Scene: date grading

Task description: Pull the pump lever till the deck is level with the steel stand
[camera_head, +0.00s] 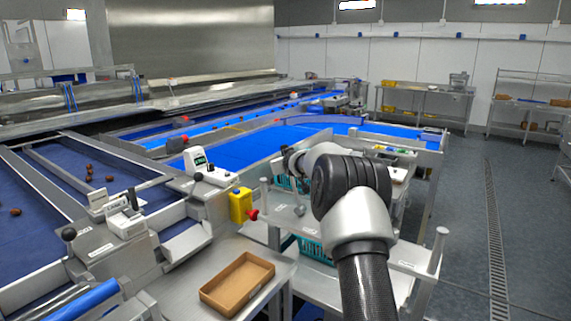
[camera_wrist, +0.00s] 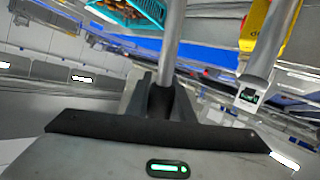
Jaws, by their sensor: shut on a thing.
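My gripper (camera_wrist: 165,92) is shut on a grey round rod (camera_wrist: 172,38) in the wrist view; its dark fingers close around the rod, which I take to be the pump lever. In the head view my arm hides the gripper and the rod. A grey platform (camera_head: 412,262) with upright corner posts stands behind and beside my arm and may be the deck. A grey metal table (camera_head: 210,268) stands at its left and may be the steel stand. My arm covers much of the platform, so I cannot tell whether the two are level.
A brown tray (camera_head: 238,284) lies on the metal table. A teal crate (camera_head: 314,249) sits low beside my arm. A yellow box (camera_head: 240,205) with a red knob is on the conveyor frame at left. Blue belts run behind. The floor at right (camera_head: 465,215) is clear.

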